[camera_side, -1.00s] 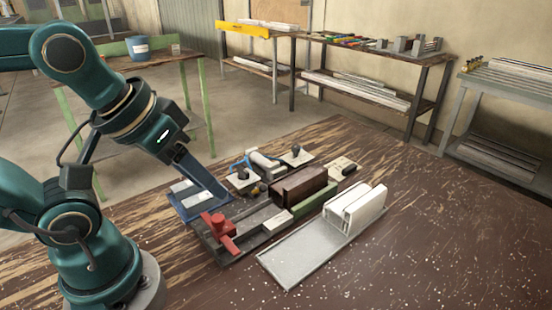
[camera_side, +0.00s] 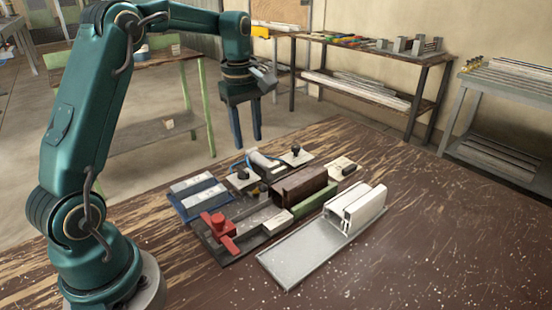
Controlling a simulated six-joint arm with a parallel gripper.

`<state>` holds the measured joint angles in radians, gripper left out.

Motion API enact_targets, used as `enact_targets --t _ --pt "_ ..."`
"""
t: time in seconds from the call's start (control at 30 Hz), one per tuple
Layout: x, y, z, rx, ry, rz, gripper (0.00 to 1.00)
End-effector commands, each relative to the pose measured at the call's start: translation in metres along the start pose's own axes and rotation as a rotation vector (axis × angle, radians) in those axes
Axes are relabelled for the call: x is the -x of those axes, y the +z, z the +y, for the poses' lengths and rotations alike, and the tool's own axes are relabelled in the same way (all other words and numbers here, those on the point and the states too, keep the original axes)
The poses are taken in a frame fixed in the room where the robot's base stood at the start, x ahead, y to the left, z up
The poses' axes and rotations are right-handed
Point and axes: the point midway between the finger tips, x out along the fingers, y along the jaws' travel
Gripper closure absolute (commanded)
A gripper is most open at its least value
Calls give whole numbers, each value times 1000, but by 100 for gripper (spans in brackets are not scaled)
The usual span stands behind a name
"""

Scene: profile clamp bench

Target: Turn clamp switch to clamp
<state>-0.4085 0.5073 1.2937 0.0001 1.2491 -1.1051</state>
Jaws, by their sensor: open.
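The clamp fixture (camera_side: 262,232) lies on the brown table, with a red clamp (camera_side: 219,229) at its near end and a dark brown block (camera_side: 300,185) further along. Behind it are two pale plates, each with a black knob: a left knob (camera_side: 242,174) and a right knob (camera_side: 296,150). Which one is the clamp switch, and its setting, I cannot tell. My gripper (camera_side: 249,145) points down, open and empty, above and behind the left knob, apart from everything.
A blue tray (camera_side: 183,209) with pale pieces lies left of the fixture. White profiles (camera_side: 356,207) stand on a grey plate (camera_side: 298,262) at the right. A small pale labelled block (camera_side: 343,167) sits behind them. The table's right side is clear.

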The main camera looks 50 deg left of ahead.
Motion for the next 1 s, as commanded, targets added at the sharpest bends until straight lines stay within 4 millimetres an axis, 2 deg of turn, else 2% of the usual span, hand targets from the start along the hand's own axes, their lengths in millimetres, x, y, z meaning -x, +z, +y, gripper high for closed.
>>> enact_targets --t 0.03,0.17,0.6,0.73,0.97,1.0 --pt "-13 -8 -1 19 -25 -11 55" --pt "-32 -16 -7 47 -69 -32 55" --pt "-80 -16 -15 58 -87 -42 55" --pt "-87 -16 -15 57 -84 -40 55" --pt "-88 -16 -15 57 -82 -39 55" --pt "-88 -16 -15 57 -82 -39 59"
